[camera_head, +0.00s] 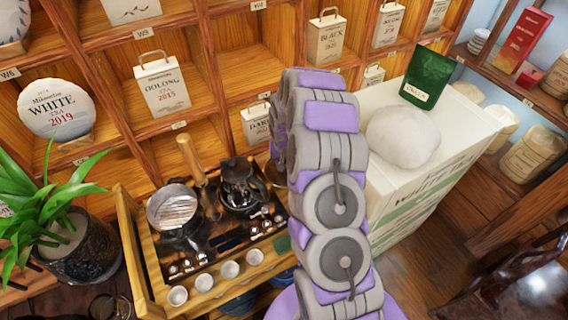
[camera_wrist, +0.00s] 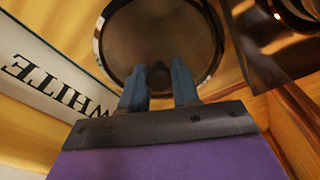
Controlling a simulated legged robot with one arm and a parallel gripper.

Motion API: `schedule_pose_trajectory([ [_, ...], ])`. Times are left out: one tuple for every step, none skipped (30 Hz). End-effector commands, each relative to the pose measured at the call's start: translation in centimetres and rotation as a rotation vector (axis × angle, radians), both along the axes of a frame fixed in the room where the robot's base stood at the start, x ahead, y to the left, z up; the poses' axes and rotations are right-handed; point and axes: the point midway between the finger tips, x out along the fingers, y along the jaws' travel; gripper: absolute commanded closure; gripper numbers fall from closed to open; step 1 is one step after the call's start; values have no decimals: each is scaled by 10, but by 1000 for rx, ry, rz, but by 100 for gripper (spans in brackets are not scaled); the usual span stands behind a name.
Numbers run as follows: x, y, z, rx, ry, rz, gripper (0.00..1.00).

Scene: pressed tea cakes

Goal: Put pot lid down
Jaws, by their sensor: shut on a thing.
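In the wrist view, my gripper (camera_wrist: 159,70) has its two blue fingers closed around the small dark knob of the round pot lid (camera_wrist: 160,35). The lid is brownish and see-through with a shiny metal rim, and fills the top middle of that view. What lies right under it, and whether it touches anything, I cannot tell. In the head view, my arm hides the gripper and the lid. A dark pot (camera_head: 240,186) stands on the wooden tea stand (camera_head: 137,262), left of my arm.
A round vessel with a pale ribbed top (camera_head: 173,207) and several small white cups (camera_head: 229,269) stand on the tea stand. White boxes (camera_head: 432,150), a green pouch (camera_head: 428,78) and a pale round bundle (camera_head: 403,136) are to the right. A plant (camera_head: 45,205) stands left.

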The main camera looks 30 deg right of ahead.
Motion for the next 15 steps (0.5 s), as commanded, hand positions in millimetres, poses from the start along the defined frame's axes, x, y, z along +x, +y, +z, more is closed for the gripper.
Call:
schedule_pose_trajectory([
  [0,0,1,0,-1,0,100],
  [0,0,1,0,-1,0,100],
  [0,0,1,0,0,0,100],
  [0,0,1,0,0,0,100],
  [0,0,1,0,0,0,100],
  [0,0,0,0,1,0,100],
  [0,0,-1,-1,1,0,100],
  [0,0,-1,-1,1,0,68],
  [0,0,-1,-1,1,0,64],
  [0,0,-1,0,1,0,61],
  [0,0,-1,-1,1,0,58],
  [0,0,-1,-1,1,0,54],
  [0,0,-1,-1,1,0,51],
  [0,0,-1,-1,1,0,48],
  [0,0,-1,-1,1,0,45],
])
